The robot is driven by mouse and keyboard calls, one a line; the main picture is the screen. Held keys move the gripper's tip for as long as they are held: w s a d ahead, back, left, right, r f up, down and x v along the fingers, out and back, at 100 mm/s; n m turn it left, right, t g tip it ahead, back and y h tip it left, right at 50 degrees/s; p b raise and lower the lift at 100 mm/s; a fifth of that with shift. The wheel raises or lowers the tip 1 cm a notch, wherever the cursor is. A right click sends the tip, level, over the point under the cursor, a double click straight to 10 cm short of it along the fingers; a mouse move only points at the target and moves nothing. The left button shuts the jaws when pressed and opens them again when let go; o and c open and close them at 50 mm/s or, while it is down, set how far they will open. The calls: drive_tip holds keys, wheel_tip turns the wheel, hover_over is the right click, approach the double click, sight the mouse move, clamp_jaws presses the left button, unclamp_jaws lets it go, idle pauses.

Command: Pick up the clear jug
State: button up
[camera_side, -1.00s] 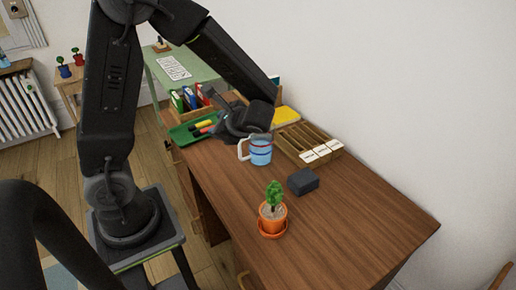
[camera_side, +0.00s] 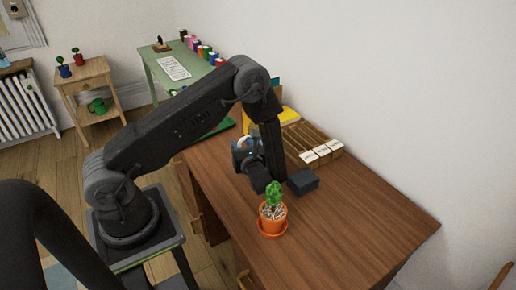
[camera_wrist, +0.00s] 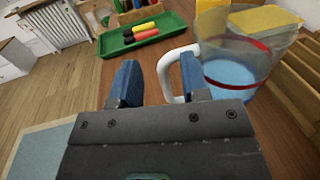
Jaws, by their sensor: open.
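The clear jug (camera_wrist: 232,80) stands on the desk, with blue liquid inside, a red band and a white handle (camera_wrist: 166,75) facing left. In the wrist view my gripper (camera_wrist: 158,80) is open, its two blue-padded fingers pointing at the handle. The handle's outer bar shows between the fingertips, and the right finger overlaps the handle's opening. I cannot tell whether either finger touches it. In the side view my wrist and forearm hide most of the jug, and the fingers cannot be made out.
A green tray (camera_wrist: 112,44) with markers lies beyond the jug. A wooden card organizer (camera_side: 318,140) and a dark block (camera_side: 303,182) stand to the right. A potted plant (camera_side: 272,218) stands nearer the desk's front. The desk's right part is clear.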

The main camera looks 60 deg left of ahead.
drive_tip(key=f, duration=0.4)
drive_tip(key=shift+a, duration=0.25)
drive_tip(key=shift+w+a, duration=0.1)
drive_tip(key=shift+a, duration=0.55)
drive_tip(key=shift+w+a, duration=0.15)
drive_tip(key=shift+a, duration=0.45)
drive_tip(key=shift+c, duration=0.2)
clamp_jaws()
drive_tip(key=shift+r, duration=0.1)
